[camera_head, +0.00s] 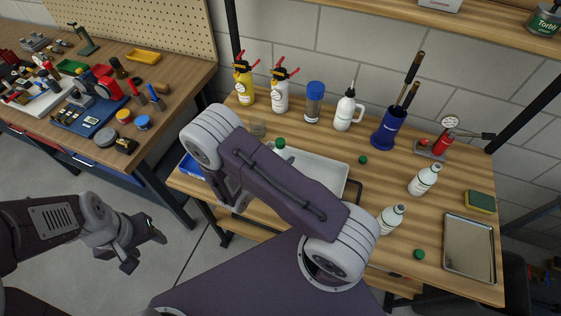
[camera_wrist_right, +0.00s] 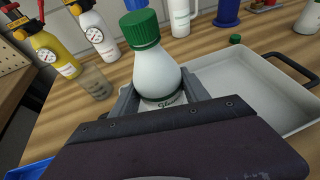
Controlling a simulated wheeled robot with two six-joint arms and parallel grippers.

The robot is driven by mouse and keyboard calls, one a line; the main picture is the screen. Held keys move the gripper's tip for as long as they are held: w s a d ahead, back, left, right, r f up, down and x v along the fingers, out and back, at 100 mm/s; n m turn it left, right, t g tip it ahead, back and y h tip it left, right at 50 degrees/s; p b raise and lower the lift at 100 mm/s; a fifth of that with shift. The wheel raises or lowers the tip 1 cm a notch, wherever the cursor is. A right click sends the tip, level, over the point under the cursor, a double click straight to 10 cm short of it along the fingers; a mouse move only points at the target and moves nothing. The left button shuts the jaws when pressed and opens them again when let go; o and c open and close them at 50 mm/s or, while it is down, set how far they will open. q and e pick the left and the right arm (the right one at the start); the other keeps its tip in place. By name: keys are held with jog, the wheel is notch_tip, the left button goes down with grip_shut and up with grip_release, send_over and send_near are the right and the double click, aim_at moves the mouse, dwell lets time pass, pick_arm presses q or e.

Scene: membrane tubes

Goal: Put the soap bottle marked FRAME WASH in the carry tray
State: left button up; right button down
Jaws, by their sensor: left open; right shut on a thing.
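My right gripper (camera_wrist_right: 161,97) is shut on a white bottle with a green cap (camera_wrist_right: 155,68). The bottle is upright. Its label is mostly hidden by the jaws; a few letters like "Gla" show, and I cannot read FRAME WASH. In the head view its green cap (camera_head: 280,144) shows behind my arm. The white carry tray (camera_head: 322,168) with dark handles is partly covered by my right arm; it lies right of the bottle in the wrist view. Two uncapped white bottles (camera_head: 424,180) (camera_head: 391,218) stand at the right, labels unreadable. My left gripper (camera_head: 145,245) is open and empty, off the table.
Green caps (camera_head: 363,159) (camera_head: 419,254) lie loose. A metal tray (camera_head: 469,247) and a sponge (camera_head: 481,202) are at the right. A yellow bottle (camera_head: 244,84), a blue-capped jar (camera_head: 314,103) and a blue holder (camera_head: 388,130) stand at the back. A clear cup (camera_wrist_right: 95,83) is left of the held bottle.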

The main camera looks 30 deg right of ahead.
notch_tip(320, 180, down, 3)
jog(key=shift+r, duration=0.2)
jog(key=shift+f, duration=0.1)
jog(key=shift+f, duration=0.15)
jog(key=c, duration=0.6)
grip_release()
jog(key=shift+o, duration=0.2)
